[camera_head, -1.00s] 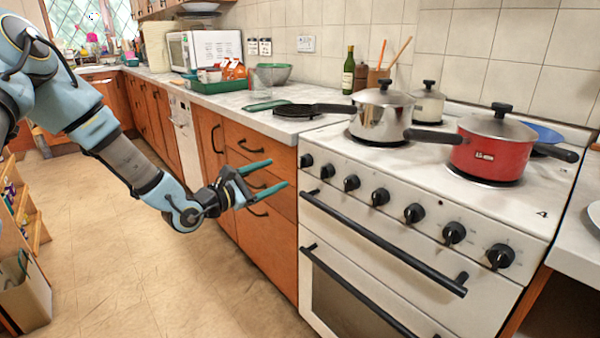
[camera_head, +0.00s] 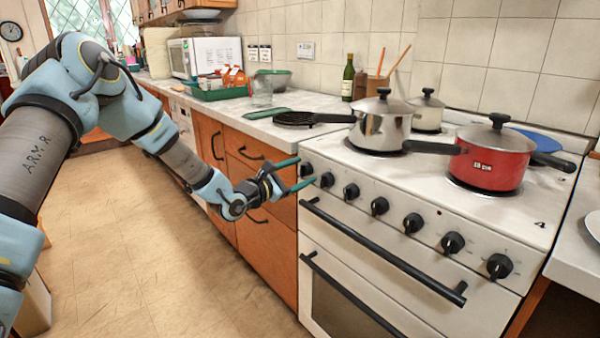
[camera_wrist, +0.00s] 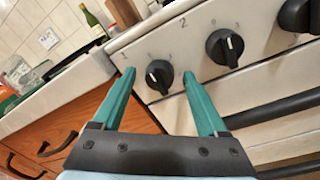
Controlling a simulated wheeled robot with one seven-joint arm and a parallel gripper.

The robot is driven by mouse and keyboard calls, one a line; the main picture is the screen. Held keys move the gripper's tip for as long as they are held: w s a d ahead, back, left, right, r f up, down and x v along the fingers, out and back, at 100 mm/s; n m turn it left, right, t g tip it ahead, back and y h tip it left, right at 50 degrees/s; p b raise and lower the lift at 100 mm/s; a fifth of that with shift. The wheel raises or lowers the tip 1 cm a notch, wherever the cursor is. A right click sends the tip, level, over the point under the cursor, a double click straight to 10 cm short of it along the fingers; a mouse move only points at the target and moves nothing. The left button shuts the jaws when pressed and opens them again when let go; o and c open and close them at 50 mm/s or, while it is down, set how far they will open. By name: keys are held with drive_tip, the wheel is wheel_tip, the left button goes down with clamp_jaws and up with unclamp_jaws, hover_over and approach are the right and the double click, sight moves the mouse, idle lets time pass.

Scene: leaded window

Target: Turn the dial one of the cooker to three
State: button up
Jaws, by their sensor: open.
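The cooker (camera_head: 345,232) is white, with a row of several black dials along its sloping front panel. Dial one (camera_head: 306,170) is the leftmost, partly framed by my gripper (camera_head: 305,172). In the wrist view, dial one (camera_wrist: 158,77) shows between and just beyond the two teal fingertips of my gripper (camera_wrist: 159,73). A white line marks its pointer; the number it points to is too small to read. The fingers are open, one on each side of the dial, and grip nothing. I cannot tell if they touch the dial.
A second dial (camera_wrist: 225,47) sits close to the right finger. A black oven handle (camera_head: 385,250) runs below the dials. A steel pan (camera_head: 380,125) and a red pan (camera_head: 487,165) stand on the hob. Wooden drawers (camera_head: 268,235) are left of the cooker.

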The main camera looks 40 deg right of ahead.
clamp_jaws()
idle(0.4)
